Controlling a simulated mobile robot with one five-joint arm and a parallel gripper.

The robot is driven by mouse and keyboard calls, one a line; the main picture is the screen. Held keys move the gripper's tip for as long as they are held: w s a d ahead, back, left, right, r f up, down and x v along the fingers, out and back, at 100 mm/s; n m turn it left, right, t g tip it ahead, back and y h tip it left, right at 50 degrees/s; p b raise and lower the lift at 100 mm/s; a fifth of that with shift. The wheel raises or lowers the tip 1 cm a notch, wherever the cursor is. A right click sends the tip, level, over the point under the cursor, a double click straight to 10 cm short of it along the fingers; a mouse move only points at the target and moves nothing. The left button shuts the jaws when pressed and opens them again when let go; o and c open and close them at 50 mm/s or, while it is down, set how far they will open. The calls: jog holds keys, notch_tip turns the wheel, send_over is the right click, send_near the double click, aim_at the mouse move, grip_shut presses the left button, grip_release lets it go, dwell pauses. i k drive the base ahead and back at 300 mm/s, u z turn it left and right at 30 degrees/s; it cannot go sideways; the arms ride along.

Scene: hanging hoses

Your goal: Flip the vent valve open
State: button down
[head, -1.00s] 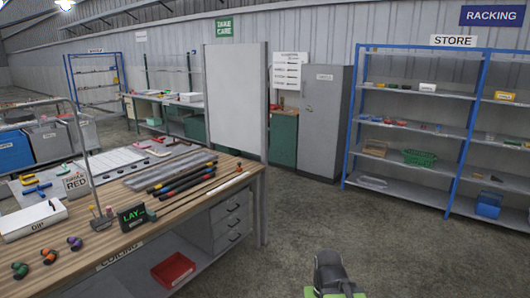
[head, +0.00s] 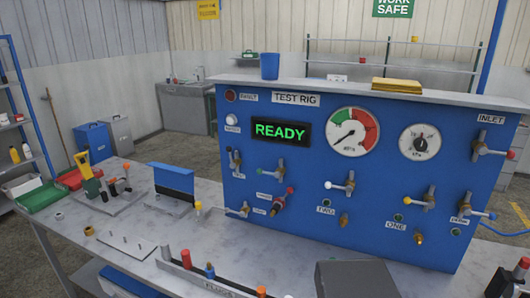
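The blue test rig panel (head: 320,225) stands on a grey bench and carries several lever valves. One valve with a red-tipped lever (head: 280,201) sits at the lower left of the panel. White-, yellow- and blue-tipped levers stand further right. The inlet valve (head: 486,148) has a red tip at upper right. Small labels beside several valves are too blurred to read, so I cannot tell which is the vent valve. My gripper is not identifiable in view.
A green READY display (head: 280,131) and two round gauges are on the panel. A grey box (head: 355,279) stands at the bench front. A green tray (head: 39,195) and small fittings lie left.

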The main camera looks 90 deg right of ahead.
aim_at(233, 165)
jog(key=z, duration=0.1)
jog(key=k, duration=0.6)
jog(key=z, duration=0.65)
jog(key=i, duration=1.3)
jog(key=u, duration=0.35)
